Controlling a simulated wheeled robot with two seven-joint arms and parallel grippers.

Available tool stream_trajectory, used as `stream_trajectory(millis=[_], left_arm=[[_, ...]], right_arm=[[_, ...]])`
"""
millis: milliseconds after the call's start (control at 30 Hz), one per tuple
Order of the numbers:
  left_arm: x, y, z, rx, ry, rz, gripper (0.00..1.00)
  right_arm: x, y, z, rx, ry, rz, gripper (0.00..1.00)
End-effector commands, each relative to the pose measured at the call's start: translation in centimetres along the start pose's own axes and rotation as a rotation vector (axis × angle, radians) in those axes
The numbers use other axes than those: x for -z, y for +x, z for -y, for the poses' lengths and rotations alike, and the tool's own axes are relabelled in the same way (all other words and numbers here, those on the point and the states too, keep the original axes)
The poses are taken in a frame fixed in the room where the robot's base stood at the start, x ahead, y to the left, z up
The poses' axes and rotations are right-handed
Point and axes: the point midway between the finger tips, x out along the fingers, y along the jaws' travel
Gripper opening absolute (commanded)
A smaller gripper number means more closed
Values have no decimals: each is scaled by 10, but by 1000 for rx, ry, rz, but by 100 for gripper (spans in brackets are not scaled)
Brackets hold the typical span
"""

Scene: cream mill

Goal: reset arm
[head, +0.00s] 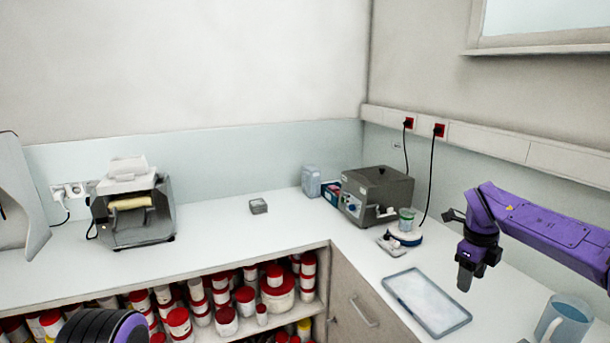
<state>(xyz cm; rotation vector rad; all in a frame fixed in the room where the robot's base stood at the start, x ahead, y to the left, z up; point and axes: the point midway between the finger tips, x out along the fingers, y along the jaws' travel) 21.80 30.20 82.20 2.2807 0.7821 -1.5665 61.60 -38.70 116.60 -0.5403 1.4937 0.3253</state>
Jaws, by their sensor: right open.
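My right arm, purple, reaches in from the right edge. Its right gripper (465,277) points down above the right-hand counter, to the right of the grey tray (462,322). It is open, and nothing shows between its fingers. A dark, ribbed part of my left arm shows at the bottom left, in front of the shelf. The left gripper itself is out of the picture.
A roller machine (133,210) stands at left. Red-lidded jars (226,320) fill the shelf. The middle counter is mostly clear.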

Motion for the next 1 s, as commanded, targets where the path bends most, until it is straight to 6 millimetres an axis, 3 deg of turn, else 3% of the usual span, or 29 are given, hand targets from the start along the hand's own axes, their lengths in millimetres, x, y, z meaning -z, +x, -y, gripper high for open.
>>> stream_trajectory(millis=[167,367,467,633,767,833,1000], left_arm=[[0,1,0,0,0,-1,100],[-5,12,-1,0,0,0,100],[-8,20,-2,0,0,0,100],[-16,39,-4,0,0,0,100],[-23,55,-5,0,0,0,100],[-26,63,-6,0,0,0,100],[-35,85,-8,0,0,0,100]], right_arm=[[0,26,1,201,-35,-67,54],[-6,89,-22,487,-228,-155,54],[-8,127,-45,601,-372,-176,54],[3,213,-110,739,-732,-177,54],[35,282,-176,748,-1050,-146,54],[61,314,-210,716,-1211,-128,54],[146,379,-286,559,-1572,-98,54]])
